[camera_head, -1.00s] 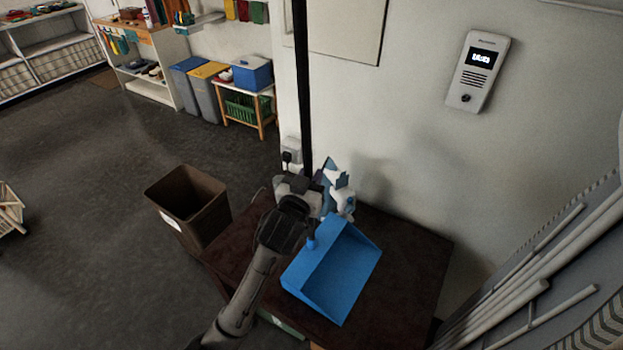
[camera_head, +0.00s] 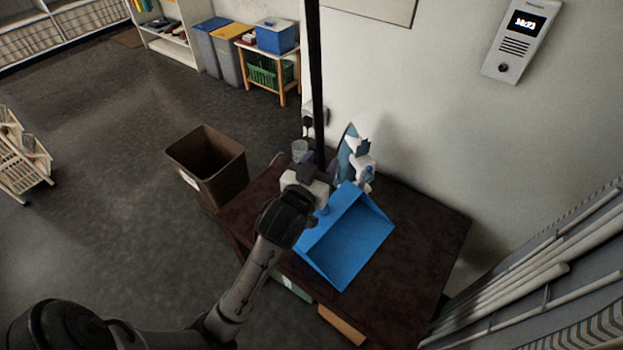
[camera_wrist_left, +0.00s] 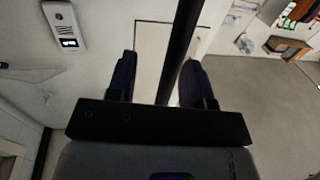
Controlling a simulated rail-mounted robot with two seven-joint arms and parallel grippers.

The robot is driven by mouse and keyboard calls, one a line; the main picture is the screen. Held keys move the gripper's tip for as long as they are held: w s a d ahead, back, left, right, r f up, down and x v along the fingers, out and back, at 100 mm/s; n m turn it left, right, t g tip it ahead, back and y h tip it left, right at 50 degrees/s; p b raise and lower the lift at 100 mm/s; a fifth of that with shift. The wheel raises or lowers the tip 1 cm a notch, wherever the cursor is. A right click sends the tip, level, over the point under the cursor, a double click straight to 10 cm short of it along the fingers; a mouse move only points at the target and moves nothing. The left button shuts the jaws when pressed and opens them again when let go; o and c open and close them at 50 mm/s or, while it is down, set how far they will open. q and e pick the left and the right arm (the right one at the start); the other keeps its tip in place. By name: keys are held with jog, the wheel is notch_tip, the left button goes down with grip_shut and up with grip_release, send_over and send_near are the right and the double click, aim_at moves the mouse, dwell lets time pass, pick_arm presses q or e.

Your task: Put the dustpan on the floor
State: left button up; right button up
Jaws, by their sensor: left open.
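The blue dustpan (camera_head: 350,240) rests on a dark brown table (camera_head: 430,250) in the head view. A long black pole (camera_head: 316,70), seemingly its handle, rises upright from its back end. My left gripper (camera_head: 315,168) is at the lower part of this pole. In the left wrist view the pole (camera_wrist_left: 182,45) runs between the two spread fingers (camera_wrist_left: 158,80), closer to the right one. The jaws are open. The gripper's wrist hides where the pole meets the pan. The floor (camera_head: 110,180) shows left of the table. My right gripper is not in view.
A brown bin (camera_head: 208,165) stands on the floor left of the table. Spray bottles (camera_head: 358,160) stand behind the dustpan near the wall. A cream rack (camera_head: 22,155) is at far left. White pipes (camera_head: 540,270) are at right. Floor beyond the bin is clear.

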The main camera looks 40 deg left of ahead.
pick_arm(q)
jog(key=s+d+f+m+g+h, duration=0.2)
jog(key=s+d+f+g, duration=0.2)
jog(key=s+f, duration=0.6)
jog(key=s+d+f+m+g+h, duration=0.2)
jog(key=s+f+g, duration=0.4)
jog(key=s+f, duration=0.5)
notch_tip(320, 180, down, 2)
jog(key=d+h, duration=0.1)
jog(key=d, duration=0.1)
jog(key=shift+s+d+f+m+b, duration=0.2)
jog(key=shift+s+d+m+b, duration=0.05)
jog(key=shift+d+m+b, duration=0.05)
jog(key=shift+o, duration=0.5)
jog(key=s+d+f+m+g+h, duration=0.1)
jog(key=s+f+g, duration=0.2)
jog(key=s, duration=0.4)
jog(key=shift+d+f, duration=0.25)
jog(key=shift+d, duration=0.15)
